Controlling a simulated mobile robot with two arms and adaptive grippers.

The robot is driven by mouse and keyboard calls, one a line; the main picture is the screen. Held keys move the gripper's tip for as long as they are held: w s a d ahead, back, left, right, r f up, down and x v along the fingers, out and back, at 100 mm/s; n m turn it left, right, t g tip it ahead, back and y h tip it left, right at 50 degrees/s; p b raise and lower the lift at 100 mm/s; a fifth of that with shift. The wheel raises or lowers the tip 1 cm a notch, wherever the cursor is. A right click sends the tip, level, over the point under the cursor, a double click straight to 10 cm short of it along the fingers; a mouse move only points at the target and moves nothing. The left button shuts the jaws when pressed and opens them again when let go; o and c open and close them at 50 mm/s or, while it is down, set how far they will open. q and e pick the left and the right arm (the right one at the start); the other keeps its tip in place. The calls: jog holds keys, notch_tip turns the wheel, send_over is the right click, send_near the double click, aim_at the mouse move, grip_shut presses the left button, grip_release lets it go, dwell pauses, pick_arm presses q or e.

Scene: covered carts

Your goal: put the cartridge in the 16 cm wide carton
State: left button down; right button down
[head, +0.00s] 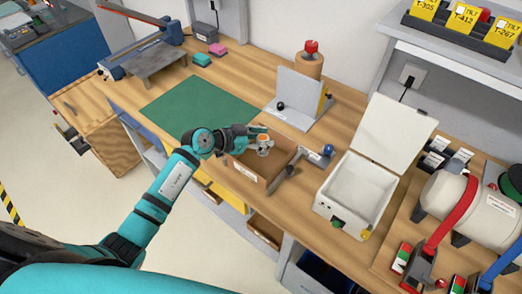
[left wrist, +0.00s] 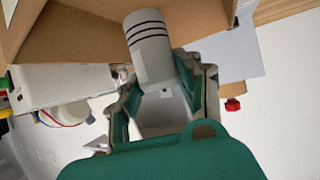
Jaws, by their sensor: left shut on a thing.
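In the left wrist view the cartridge (left wrist: 150,48) shows black bands near one end. My left gripper (head: 256,142) is shut on it and holds it over the open brown carton (head: 243,173), which has a white label on its front. Brown cardboard walls (left wrist: 75,30) fill the top of the left wrist view behind the cartridge. I cannot tell how far the cartridge reaches below the carton's rim. My right gripper is not in view.
A clamp with a blue knob (head: 328,150) stands right of the carton, then a white box with a raised lid (head: 355,189). A grey angle plate (head: 298,96) stands behind. The green mat (head: 200,107) to the left is clear.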

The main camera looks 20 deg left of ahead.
pick_arm(q)
jog(key=shift+f, duration=2.35)
jog(key=shift+f, duration=0.1)
jog(key=c, duration=0.9)
grip_release()
jog(key=v, duration=1.2)
jog(key=shift+b, duration=0.45)
